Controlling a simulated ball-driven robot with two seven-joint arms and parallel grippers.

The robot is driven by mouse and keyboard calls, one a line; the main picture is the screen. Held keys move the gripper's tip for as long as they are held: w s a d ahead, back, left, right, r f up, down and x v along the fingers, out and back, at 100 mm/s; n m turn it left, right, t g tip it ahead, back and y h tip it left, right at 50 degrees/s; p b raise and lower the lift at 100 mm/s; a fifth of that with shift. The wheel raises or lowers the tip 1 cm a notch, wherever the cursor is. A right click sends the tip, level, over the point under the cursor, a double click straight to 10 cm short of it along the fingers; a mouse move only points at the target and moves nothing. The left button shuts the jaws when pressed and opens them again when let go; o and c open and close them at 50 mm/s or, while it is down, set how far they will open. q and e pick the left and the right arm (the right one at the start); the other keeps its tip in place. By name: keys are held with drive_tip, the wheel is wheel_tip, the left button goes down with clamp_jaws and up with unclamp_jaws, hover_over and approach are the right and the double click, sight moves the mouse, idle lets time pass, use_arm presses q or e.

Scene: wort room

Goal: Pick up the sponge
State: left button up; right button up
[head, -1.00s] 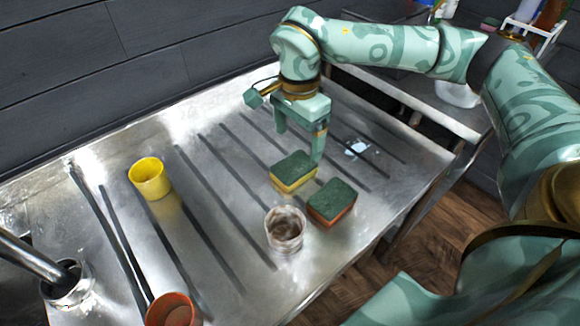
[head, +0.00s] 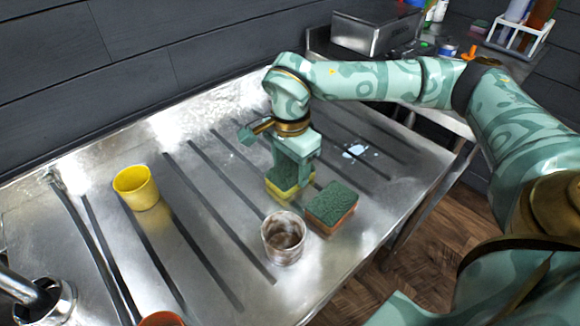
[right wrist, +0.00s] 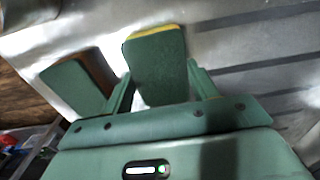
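A sponge with a green top and yellow body (head: 279,191) lies on the metal drainboard (head: 215,245), partly hidden by my right gripper (head: 293,178). In the right wrist view the yellow-edged sponge (right wrist: 158,62) is between the two fingers of that gripper (right wrist: 160,85), which look open with narrow gaps beside it. A second sponge, green on orange (head: 332,205), lies just to the right, outside the fingers; it also shows in the right wrist view (right wrist: 75,85). My left gripper is out of view.
A dirty white cup (head: 283,238) stands close in front of the sponges. A yellow cup (head: 136,187) is at the left, an orange cup (head: 162,318) at the bottom edge. A metal box (head: 375,28) and bottle rack (head: 518,35) are at the back right. The board's middle left is clear.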

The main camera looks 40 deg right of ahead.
sight(290, 170)
drive_tip(key=shift+r, duration=0.1)
drive_tip(key=shift+c, duration=0.3)
drive_tip(key=shift+r, duration=0.3)
wheel_tip(290, 170, up, 3)
drive_tip(key=shift+f+p, duration=0.1)
drive_tip(key=shift+p, duration=0.95)
use_arm(q)
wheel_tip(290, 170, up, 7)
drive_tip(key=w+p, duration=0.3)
drive_tip(key=p, duration=0.2)
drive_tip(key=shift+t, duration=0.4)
use_arm(e)
drive_tip(key=s+d+r, duration=0.1)
drive_tip(key=s+r, duration=0.8)
drive_tip(key=s, duration=0.5)
drive_tip(key=shift+r, duration=0.2)
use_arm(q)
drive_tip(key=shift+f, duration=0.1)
